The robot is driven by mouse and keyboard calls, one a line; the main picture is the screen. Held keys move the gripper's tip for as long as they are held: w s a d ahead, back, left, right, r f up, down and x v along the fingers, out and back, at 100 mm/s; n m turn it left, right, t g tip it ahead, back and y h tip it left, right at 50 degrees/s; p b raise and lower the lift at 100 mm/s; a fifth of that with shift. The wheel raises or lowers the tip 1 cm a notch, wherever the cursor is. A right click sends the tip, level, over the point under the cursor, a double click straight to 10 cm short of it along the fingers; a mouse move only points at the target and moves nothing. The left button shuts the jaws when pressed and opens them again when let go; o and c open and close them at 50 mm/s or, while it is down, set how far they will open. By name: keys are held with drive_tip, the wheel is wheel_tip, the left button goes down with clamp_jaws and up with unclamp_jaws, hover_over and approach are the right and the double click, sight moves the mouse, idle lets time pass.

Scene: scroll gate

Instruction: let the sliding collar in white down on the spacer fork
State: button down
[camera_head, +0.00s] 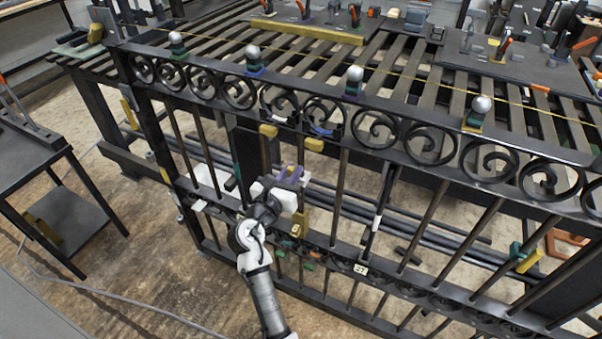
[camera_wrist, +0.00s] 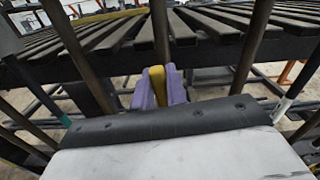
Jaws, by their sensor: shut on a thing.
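A white sleeve (camera_head: 377,222), which looks like the white collar, sits around an upright gate bar to the right of my gripper. A white band (camera_wrist: 283,109) also shows on the right-hand bar in the wrist view. My gripper (camera_head: 291,175) is at the gate, left of that sleeve and apart from it. In the wrist view its purple fingertips (camera_wrist: 158,92) are shut on a yellow piece (camera_wrist: 157,86), in line with a dark bar. Most of the yellow piece is hidden. I cannot tell which part is the spacer fork.
The black gate's scrolled rail (camera_head: 390,130) runs across above my gripper, with upright bars on both sides. A slatted bench (camera_head: 330,75) with tools lies behind it. A dark side table (camera_head: 30,150) stands at left. Open floor (camera_head: 130,235) lies at lower left.

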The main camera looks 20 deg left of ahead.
idle(0.4)
drive_tip(key=c, duration=1.4)
unclamp_jaws()
drive_tip(key=s+b, duration=0.2)
drive_tip(key=s, duration=1.1)
drive_tip(key=shift+s+a, duration=0.25)
drive_tip(key=shift+s, duration=0.15)
